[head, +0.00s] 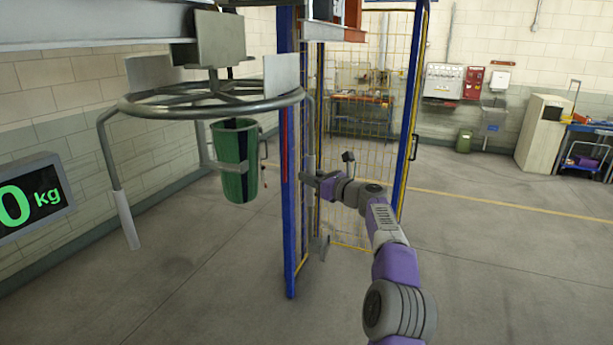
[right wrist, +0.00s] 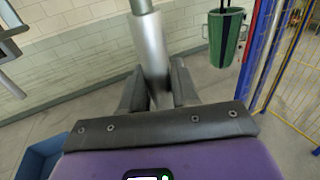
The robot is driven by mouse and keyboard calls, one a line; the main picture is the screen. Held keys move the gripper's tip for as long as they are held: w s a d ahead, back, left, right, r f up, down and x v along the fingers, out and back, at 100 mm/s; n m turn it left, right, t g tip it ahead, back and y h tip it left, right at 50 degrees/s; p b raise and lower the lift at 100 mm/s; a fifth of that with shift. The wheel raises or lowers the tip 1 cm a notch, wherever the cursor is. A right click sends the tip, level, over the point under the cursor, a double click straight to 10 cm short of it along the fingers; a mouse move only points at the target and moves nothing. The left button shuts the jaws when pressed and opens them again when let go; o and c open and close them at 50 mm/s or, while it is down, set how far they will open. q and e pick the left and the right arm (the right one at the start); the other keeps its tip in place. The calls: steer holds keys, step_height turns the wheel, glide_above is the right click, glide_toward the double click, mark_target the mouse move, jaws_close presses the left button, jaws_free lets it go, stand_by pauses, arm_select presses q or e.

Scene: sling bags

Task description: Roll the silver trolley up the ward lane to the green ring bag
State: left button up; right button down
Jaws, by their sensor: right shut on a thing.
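A silver wheel-like ring frame (head: 215,104), which I take for the trolley, hangs under an overhead beam. Silver-gripped handles hang down from its rim, and flat grey plates stand on it. My right gripper (head: 314,178) is shut on the handle at its right side. In the right wrist view the fingers (right wrist: 157,92) sit on either side of the silver handle grip (right wrist: 149,48). My left gripper is out of view.
A blue post (head: 289,200) and yellow mesh gate (head: 350,200) stand close beside my right gripper. A scale display (head: 32,198) showing 0 kg is at left. A blue bin (right wrist: 38,158) lies low in the wrist view. Open floor (head: 500,260) is at right.

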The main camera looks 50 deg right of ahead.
steer(key=c, duration=1.1)
jaws_free()
steer(key=shift+s+d+h, duration=0.3)
steer(key=shift+d+h, duration=0.1)
steer(key=shift+d, duration=0.15)
steer(key=shift+c, duration=0.2)
steer(key=shift+o, duration=0.9)
steer(key=shift+s+d, duration=0.15)
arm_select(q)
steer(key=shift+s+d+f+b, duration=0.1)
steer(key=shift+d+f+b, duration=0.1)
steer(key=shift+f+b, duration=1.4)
arm_select(e)
steer(key=s, duration=0.7)
steer(key=shift+s, duration=0.4)
